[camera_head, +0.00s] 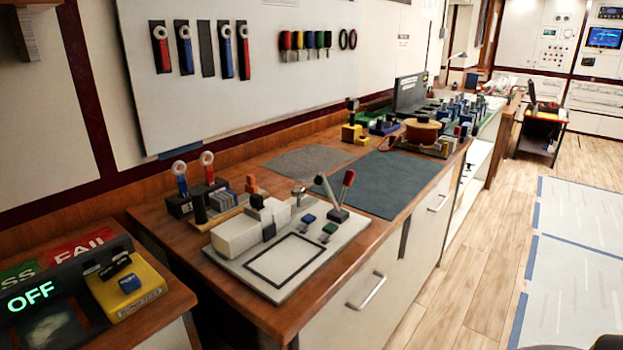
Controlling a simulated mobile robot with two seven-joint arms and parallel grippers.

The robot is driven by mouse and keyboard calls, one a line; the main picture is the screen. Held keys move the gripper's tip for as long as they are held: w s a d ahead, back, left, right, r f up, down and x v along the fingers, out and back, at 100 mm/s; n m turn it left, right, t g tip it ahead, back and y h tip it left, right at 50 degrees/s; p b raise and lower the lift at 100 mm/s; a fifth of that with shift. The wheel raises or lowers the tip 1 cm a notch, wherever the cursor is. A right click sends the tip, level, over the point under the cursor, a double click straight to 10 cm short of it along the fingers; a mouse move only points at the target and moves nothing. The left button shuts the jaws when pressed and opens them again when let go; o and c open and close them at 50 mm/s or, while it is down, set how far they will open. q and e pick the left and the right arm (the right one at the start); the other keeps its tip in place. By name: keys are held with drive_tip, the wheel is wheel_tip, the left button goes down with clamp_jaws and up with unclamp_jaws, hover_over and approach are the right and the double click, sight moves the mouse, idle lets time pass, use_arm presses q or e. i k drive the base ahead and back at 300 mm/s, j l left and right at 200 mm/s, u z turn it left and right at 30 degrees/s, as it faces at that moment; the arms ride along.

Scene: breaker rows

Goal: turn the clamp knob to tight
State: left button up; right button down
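A pale fixture plate (343,236) lies on the near end of the wooden bench. A white block (235,234) stands at its left, with a small black knob-like part (257,201) on top. A silver rounded knob (298,189) stands at the plate's back edge. A grey lever (328,192) and a red-handled lever (347,183) rise at its right. I cannot tell which of these parts is the clamp knob, nor its setting. Neither of my grippers can be made out in the head view.
Blue and green buttons (329,228) sit beside a black-outlined square on the plate. A rack with tools (182,206) stands behind left. A yellow box (130,290) and an OFF display (30,297) are at lower left. A dark mat (385,182) is clear. Open floor lies right.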

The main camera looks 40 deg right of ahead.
sight(299, 192)
drive_tip(key=i+l, duration=0.1)
drive_tip(key=l, duration=1.5)
drive_tip(key=i+l, duration=0.15)
drive_tip(key=l, duration=1.45)
drive_tip(key=i+l, duration=0.15)
drive_tip(key=l, duration=0.9)
drive_tip(key=k+l, duration=0.15)
drive_tip(key=i+j, duration=0.25)
drive_tip(key=i, duration=0.1)
